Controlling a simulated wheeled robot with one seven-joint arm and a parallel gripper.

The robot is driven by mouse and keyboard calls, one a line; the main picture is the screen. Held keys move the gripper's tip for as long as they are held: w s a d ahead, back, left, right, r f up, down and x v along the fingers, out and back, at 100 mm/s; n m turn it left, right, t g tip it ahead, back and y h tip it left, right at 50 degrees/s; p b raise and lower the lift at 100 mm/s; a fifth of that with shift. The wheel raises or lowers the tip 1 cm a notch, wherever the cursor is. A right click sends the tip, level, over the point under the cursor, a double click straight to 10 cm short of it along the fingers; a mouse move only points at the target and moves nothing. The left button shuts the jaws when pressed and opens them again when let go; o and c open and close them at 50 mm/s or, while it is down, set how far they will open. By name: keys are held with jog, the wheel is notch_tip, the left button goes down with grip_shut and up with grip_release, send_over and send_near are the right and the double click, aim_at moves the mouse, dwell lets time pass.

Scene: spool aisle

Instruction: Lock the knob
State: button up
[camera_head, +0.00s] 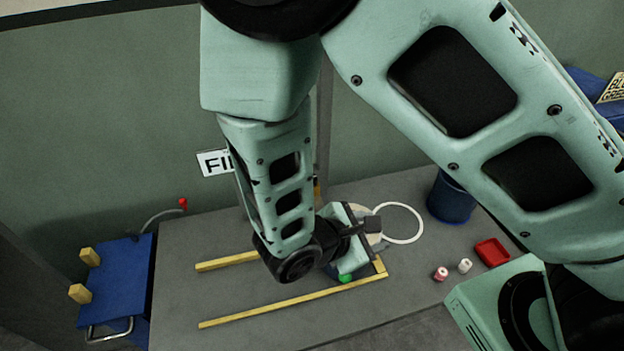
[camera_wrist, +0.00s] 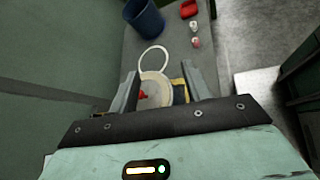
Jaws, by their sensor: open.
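My gripper (camera_wrist: 163,84) is open, its two fingers spread on either side of a round cream disc (camera_wrist: 153,88) in the wrist view. A small red piece (camera_wrist: 142,97) shows beside the left finger. A white ring (camera_wrist: 153,60) lies just beyond the disc; this ring also shows in the head view (camera_head: 421,228). In the head view my gripper (camera_head: 364,224) is over the table's right half, partly covering the disc. I cannot tell which part is the knob, or whether my fingers touch anything.
Yellow strips (camera_head: 290,303) mark the grey table (camera_head: 180,290). A blue bin (camera_head: 450,200), red tray (camera_head: 491,252) and two small spools (camera_head: 441,273) are at right. A blue box (camera_head: 120,270) with yellow blocks and a red-tipped curved rod (camera_head: 182,204) are at left.

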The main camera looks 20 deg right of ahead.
jog(key=w+f+n+t, duration=0.5)
jog(key=w+n+t, duration=0.1)
jog(key=n+t, duration=0.1)
jog(key=n+t+y+b, duration=0.1)
jog(key=n+t+y, duration=0.6)
jog(key=n, duration=0.2)
send_near(313, 181)
jog(key=p+x, duration=0.2)
jog(key=x, duration=0.9)
jog(key=shift+w, duration=0.3)
jog(key=shift+c, duration=0.3)
jog(key=c, duration=0.9)
